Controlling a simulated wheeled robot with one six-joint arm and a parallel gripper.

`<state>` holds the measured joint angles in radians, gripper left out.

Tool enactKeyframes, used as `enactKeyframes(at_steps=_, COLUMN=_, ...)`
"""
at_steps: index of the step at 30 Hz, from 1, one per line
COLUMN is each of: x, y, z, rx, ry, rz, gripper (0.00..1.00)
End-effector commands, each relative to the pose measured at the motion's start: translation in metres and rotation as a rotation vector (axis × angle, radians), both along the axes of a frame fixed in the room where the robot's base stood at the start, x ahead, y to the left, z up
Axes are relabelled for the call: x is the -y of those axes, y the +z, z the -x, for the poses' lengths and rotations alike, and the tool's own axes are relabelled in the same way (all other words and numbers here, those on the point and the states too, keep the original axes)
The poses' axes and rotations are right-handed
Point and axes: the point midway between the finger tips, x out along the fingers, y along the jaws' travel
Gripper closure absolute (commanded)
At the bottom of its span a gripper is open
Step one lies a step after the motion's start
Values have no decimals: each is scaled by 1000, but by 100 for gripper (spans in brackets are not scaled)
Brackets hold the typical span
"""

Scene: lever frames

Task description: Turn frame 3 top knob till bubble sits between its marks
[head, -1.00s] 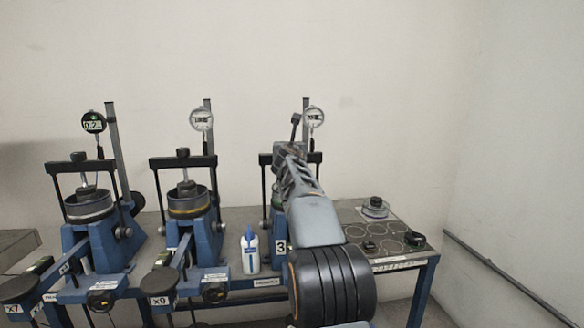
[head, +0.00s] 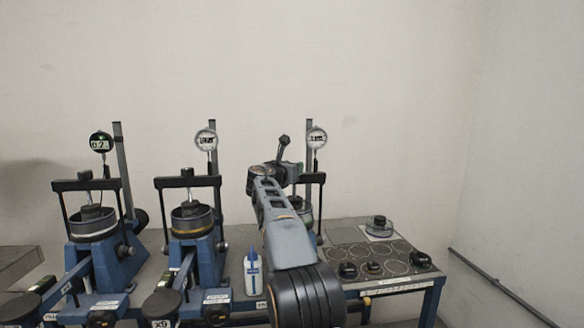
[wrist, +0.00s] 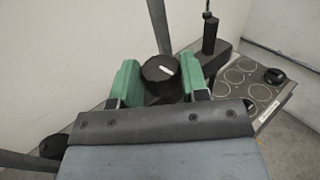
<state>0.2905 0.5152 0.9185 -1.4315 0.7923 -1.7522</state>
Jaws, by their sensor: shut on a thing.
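In the wrist view, a round black knob (wrist: 158,68) with a white pointer line sits between the two green fingers of my gripper (wrist: 157,80). My gripper is shut on it. In the head view my gripper (head: 284,174) is at the top of frame 3, the rightmost of the lever frames. Frame 3 shows its black crossbar end (head: 315,177) and round dial gauge (head: 317,138); my arm hides most of its body and its number. The bubble and its marks are not visible in either view.
Two similar blue lever frames stand to the left, with dials (head: 101,142) and (head: 206,140). A white-and-blue bottle (head: 253,271) stands left of my arm. On the right, the bench top (head: 345,233) carries black round pieces and a clear dish (head: 377,229).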

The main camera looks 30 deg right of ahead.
Motion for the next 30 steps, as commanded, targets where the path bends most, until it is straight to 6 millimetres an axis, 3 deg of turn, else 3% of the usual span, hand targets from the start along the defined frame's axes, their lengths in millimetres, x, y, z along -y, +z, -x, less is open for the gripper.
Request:
enactKeyframes(at_steps=8, x=1, y=-2, z=0, rx=-3, ry=-1, rz=-1, gripper=83)
enactKeyframes(at_steps=9, x=1, y=-2, z=0, rx=-3, ry=-1, rz=-1, gripper=57)
enactKeyframes(at_steps=17, x=0, y=-1, z=0, rx=-1, ry=1, rz=0, gripper=33)
enactKeyframes(at_steps=25, x=-2, y=-1, z=1, rx=-1, ry=2, rz=1, gripper=33)
enactKeyframes(at_steps=30, x=-20, y=-2, z=9, rx=-1, ry=5, rz=2, gripper=33)
